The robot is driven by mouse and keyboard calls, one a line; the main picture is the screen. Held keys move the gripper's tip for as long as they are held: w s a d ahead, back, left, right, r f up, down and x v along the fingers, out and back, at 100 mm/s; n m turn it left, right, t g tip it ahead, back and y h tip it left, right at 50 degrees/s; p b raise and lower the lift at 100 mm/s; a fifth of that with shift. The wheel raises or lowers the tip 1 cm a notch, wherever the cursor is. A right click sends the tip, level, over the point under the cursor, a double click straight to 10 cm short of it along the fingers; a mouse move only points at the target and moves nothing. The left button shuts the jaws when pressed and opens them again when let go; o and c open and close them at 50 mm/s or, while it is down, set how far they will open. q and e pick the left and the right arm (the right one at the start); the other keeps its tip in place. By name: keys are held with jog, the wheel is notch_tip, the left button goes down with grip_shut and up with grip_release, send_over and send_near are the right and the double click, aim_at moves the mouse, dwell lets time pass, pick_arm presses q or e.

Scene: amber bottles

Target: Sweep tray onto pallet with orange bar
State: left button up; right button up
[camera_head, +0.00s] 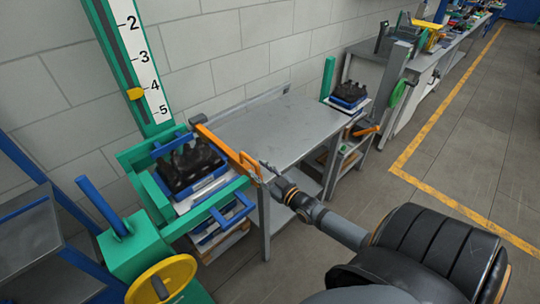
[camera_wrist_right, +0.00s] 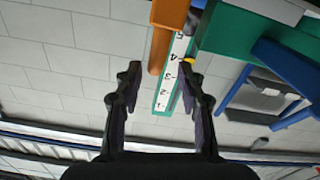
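The orange bar (camera_head: 224,145) lies along the right side of the green lift frame, with a looped handle (camera_head: 250,165) at its near end. A blue tray (camera_head: 208,183) holding dark, lumpy items sits inside the frame on a pale slab. My right gripper (camera_head: 268,170) is beside the bar's handle end. In the right wrist view my right gripper (camera_wrist_right: 158,70) has its fingers spread, with part of the orange bar (camera_wrist_right: 160,50) showing between and beyond the tips. Contact cannot be told. A second blue tray (camera_head: 349,103) stands at the far right. My left gripper is not in view.
A bare grey table (camera_head: 275,125) adjoins the frame's right side. The green frame (camera_head: 160,225) has a numbered scale with a yellow pointer (camera_head: 135,93) near 4, and a yellow handwheel (camera_head: 160,281). A green post (camera_head: 327,78) stands at the table's far end.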

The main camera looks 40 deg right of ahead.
jog(key=s, duration=0.6)
jog(key=shift+d, duration=0.2)
jog(key=s+d+f+m+g+h+b, duration=0.1)
jog(key=s+d+f+g, duration=0.2)
jog(key=f, duration=0.7)
jog(key=s+f+g+h, duration=0.15)
jog(key=s+f, duration=0.25)
jog(key=f, duration=0.6)
jog(key=s+d+f+m+g+b, duration=0.1)
jog(key=s+d+f+g, duration=0.2)
jog(key=f, duration=0.7)
jog(key=s+a+f+g, duration=0.4)
jog(key=s+a+f, duration=0.2)
jog(key=s+f, duration=0.3)
jog(key=s+a+f+g, duration=0.5)
jog(key=s+f, duration=0.5)
jog(key=s, duration=0.7)
jog(key=shift+s+a+f+m+b, duration=0.15)
jog(key=shift+a+f+m+b, duration=0.25)
jog(key=shift+a, duration=0.75)
